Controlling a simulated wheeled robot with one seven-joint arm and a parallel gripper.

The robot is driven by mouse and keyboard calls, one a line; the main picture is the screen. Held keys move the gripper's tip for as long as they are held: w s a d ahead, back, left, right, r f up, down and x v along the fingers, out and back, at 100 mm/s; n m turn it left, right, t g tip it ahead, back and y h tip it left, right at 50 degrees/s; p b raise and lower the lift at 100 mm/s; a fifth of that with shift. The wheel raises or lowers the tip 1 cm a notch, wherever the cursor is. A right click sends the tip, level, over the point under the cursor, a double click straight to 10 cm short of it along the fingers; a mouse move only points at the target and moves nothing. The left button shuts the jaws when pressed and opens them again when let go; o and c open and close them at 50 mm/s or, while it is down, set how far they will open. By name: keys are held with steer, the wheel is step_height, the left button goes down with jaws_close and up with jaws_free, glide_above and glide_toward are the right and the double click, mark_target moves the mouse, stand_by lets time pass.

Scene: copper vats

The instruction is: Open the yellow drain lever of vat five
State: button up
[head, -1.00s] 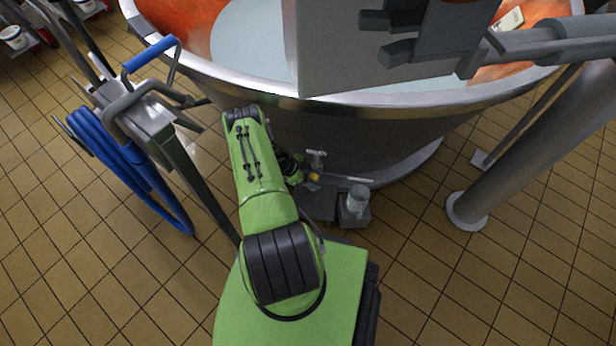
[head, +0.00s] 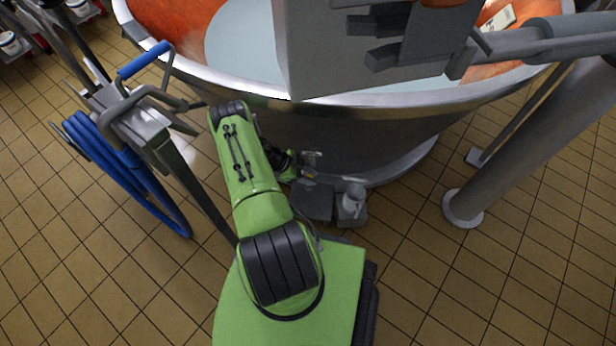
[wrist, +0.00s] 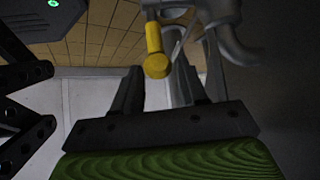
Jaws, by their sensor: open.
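The yellow drain lever (wrist: 155,45) hangs at the top middle of the wrist view, its rounded end towards me. My gripper (wrist: 156,82) is open, with one dark finger on each side of the lever's end in the picture. I cannot tell whether the lever is truly between the fingers or a little beyond them, and no contact shows. Grey valve pipework (wrist: 222,25) is just right of the lever. In the head view my gripper is low at the front of the big vat (head: 375,140), by the drain fitting (head: 312,158); the lever is not clearly visible there.
A small grey pump-like unit (head: 352,205) stands on the floor right of my gripper. A stand with a coiled blue hose (head: 130,170) is close on the left. A thick grey post (head: 530,145) rises on the right. Tiled floor is open at lower right.

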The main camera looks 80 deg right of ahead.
step_height(320, 180, up, 6)
steer(key=shift+r+p, duration=0.2)
steer(key=shift+p, duration=0.7)
